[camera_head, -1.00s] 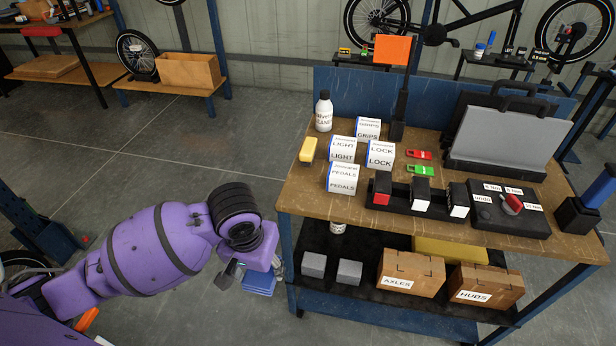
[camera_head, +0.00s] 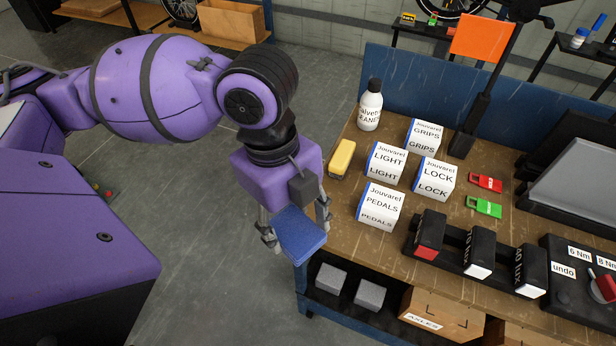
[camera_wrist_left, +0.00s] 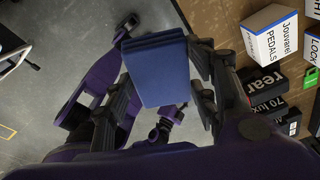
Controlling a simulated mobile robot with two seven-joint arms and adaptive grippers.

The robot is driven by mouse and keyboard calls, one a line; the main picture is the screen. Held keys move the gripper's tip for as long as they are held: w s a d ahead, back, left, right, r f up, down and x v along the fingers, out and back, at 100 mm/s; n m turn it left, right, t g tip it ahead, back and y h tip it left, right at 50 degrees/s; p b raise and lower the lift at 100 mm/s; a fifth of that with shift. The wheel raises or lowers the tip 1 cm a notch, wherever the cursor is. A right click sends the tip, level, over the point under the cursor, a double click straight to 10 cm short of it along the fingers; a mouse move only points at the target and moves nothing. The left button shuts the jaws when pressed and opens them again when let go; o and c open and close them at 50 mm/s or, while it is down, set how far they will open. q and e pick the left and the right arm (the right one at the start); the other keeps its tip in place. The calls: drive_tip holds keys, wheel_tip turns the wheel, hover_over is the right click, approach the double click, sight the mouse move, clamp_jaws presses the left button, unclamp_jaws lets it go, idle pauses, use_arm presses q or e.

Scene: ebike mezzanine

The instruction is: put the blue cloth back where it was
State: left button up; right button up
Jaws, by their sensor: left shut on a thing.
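The blue cloth (camera_head: 300,238) is a folded flat pad held in my left gripper (camera_head: 296,232), at the left front edge of the workbench (camera_head: 345,222). In the left wrist view the cloth (camera_wrist_left: 158,70) sits between the two fingers of the gripper, which is shut on it. In the head view the cloth hangs in the air beside the bench corner, around the height of the top. My right gripper is not in view.
A yellow block (camera_head: 342,158), a white bottle (camera_head: 370,108) and a PEDALS box (camera_head: 379,208) stand near the bench's left side. More white boxes stand behind. Grey blocks (camera_head: 370,294) and an AXLES carton (camera_head: 440,315) are on the lower shelf. Bare wood shows at the left front.

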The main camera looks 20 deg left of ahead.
sight(304, 216)
use_arm(q)
drive_tip(key=shift+w+d+f+b, duration=0.15)
drive_tip(key=shift+w+f+b, duration=0.55)
drive_tip(key=shift+w+f, duration=0.4)
drive_tip(key=shift+w+d+f, duration=0.1)
drive_tip(key=shift+w+f, duration=0.15)
drive_tip(key=shift+w, duration=0.5)
drive_tip(key=w+f, duration=0.1)
drive_tip(key=w, duration=0.1)
drive_tip(key=w+f, duration=0.2)
drive_tip(key=w, duration=0.1)
drive_tip(key=w+f+b, duration=0.1)
drive_tip(key=w+f, duration=0.1)
drive_tip(key=shift+w+d+f, duration=0.2)
drive_tip(key=shift+w, duration=0.05)
drive_tip(key=shift+w+f, duration=0.3)
drive_tip(key=f, duration=0.3)
drive_tip(key=shift+w+f+b, duration=0.2)
drive_tip(key=shift+w+b, duration=0.1)
drive_tip(key=shift+f, duration=0.3)
drive_tip(key=o, duration=1.1)
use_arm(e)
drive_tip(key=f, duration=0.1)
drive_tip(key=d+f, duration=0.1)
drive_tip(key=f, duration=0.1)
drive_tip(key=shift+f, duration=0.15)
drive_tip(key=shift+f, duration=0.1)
